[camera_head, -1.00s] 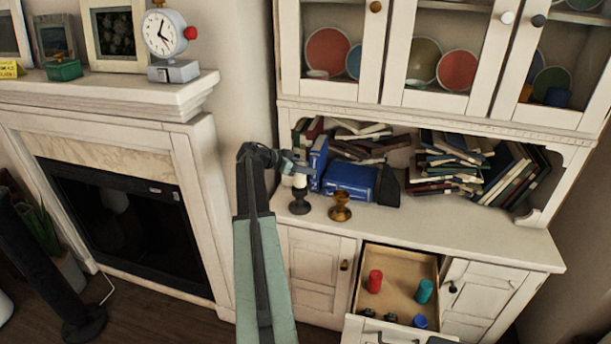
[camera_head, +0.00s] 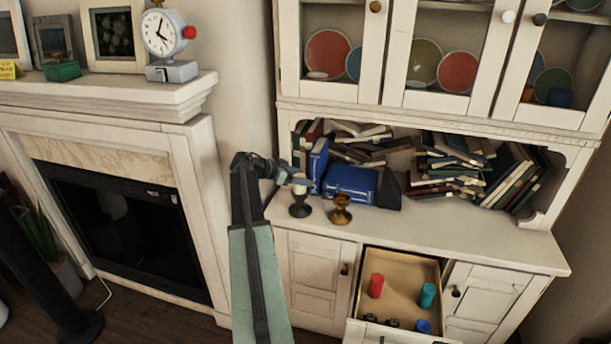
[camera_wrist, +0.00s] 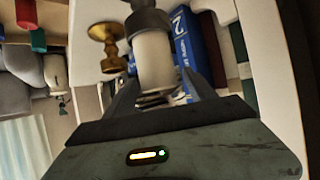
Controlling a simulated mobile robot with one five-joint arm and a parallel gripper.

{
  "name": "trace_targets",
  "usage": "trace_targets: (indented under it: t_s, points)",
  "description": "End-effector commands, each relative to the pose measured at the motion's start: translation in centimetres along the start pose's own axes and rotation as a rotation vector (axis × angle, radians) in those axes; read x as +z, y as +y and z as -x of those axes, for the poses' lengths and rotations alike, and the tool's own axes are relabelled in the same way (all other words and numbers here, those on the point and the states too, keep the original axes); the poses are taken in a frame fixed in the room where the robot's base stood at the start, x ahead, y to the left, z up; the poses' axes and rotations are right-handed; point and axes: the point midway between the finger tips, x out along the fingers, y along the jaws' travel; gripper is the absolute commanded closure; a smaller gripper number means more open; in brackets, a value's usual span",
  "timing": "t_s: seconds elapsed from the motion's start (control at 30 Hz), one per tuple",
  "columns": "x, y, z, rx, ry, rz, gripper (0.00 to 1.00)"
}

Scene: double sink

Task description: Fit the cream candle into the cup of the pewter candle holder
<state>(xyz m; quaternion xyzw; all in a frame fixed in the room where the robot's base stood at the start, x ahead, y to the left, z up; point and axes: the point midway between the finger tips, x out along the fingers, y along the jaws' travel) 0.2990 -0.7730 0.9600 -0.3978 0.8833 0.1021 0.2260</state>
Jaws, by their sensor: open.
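The cream candle (camera_head: 300,188) stands upright on the dark pewter candle holder (camera_head: 299,209), at the left end of the cabinet's counter. In the wrist view, which is upside down, the candle (camera_wrist: 155,62) meets the cup of the holder (camera_wrist: 149,20); its lower end is hidden by the cup's rim. My gripper (camera_head: 293,178) is at the candle's upper part. In the wrist view my gripper (camera_wrist: 160,97) is open, with a finger on each side of the candle's top end.
A brass holder (camera_head: 340,209) stands just right of the pewter one. A blue book (camera_head: 318,164) and a blue box (camera_head: 350,184) are close behind. An open drawer (camera_head: 399,262) holds a red cylinder (camera_head: 376,285) and a teal one (camera_head: 426,295).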

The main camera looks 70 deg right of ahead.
Motion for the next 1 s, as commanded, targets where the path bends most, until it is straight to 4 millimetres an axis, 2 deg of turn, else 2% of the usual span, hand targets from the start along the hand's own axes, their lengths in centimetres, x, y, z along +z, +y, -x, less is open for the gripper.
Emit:
trace_targets:
  t_s: [0.03,0.1,0.33,0.5,0.83,0.87,0.93,0.97,1.0]
  points:
    - [-0.6,0.1,1.7,-0.002,0.0,0.002,0.36]
    - [-0.7,0.1,3.6,-0.003,0.0,0.001,0.36]
    - [-0.5,0.0,8.4,-0.002,0.001,0.001,0.36]
    - [-0.2,0.0,9.8,-0.001,0.001,0.0,0.36]
    - [0.2,0.0,10.0,-0.003,-0.002,0.005,0.36]
    - [0.5,-0.1,10.4,-0.008,-0.009,0.015,0.36]
    - [2.5,-0.2,12.6,-0.037,-0.042,0.074,0.36]
    - [4.0,-0.3,14.1,-0.057,-0.066,0.117,0.36]
    - [6.3,-0.3,16.7,-0.092,-0.105,0.193,0.36]
